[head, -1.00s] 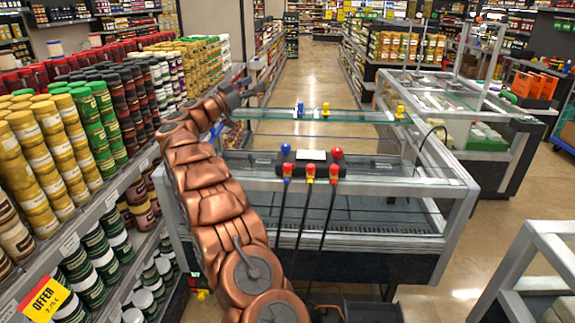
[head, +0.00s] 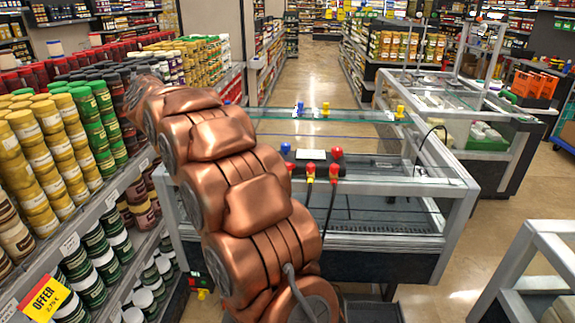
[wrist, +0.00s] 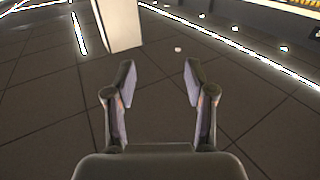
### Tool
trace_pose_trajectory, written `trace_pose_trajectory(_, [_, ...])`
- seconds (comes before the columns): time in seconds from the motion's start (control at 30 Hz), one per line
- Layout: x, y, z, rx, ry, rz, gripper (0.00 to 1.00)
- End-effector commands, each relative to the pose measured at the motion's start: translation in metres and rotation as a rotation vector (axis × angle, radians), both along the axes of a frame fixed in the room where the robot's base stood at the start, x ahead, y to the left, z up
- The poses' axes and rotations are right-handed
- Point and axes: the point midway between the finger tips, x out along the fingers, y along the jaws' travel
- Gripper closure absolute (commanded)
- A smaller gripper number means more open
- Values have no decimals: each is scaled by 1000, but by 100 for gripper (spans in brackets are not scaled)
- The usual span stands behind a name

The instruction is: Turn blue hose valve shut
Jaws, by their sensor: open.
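Another blue valve (head: 300,109) stands on the glass behind, beside a yellow one (head: 325,109). I cannot tell which blue part is the hose valve. My gripper (wrist: 158,80) is open and empty in the wrist view, away from the manifold. It is hidden in the head view.
The glass case (head: 400,180) has a pale metal frame. Shelves of stacked cans (head: 60,130) stand close on the left, near my arm. The aisle behind (head: 310,70) is clear. The wrist view shows a dark tiled surface, light strips and a pale column (wrist: 120,22).

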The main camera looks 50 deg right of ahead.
Motion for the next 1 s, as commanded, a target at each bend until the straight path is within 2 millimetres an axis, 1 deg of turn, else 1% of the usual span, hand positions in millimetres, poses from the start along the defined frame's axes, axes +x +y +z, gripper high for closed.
trace_pose_trajectory(0.03, [-7,17,-5,11,34,46,46])
trace_pose_trajectory(0.1, [-16,40,-15,28,86,110,46])
trace_pose_trajectory(0.17, [-25,59,-26,44,137,163,46])
trace_pose_trajectory(0.27, [-45,89,-45,71,223,242,46])
trace_pose_trajectory(0.37, [-70,116,-68,99,318,313,46])
trace_pose_trajectory(0.4, [-81,126,-76,108,356,337,46])
trace_pose_trajectory(0.47, [-99,141,-91,124,418,373,46])
trace_pose_trajectory(0.53, [-123,156,-108,145,493,409,46])
trace_pose_trajectory(0.67, [-171,177,-141,180,633,458,46])
trace_pose_trajectory(0.7, [-188,183,-152,190,682,469,46])
trace_pose_trajectory(0.77, [-213,189,-168,205,750,481,46])
trace_pose_trajectory(0.8, [-231,192,-179,215,798,486,46])
trace_pose_trajectory(0.87, [-259,195,-195,229,868,487,46])
trace_pose_trajectory(0.9, [-277,196,-206,240,918,486,46])
trace_pose_trajectory(0.97, [-303,195,-220,252,982,476,46])
trace_pose_trajectory(1.0, [-321,193,-231,261,1027,465,46])
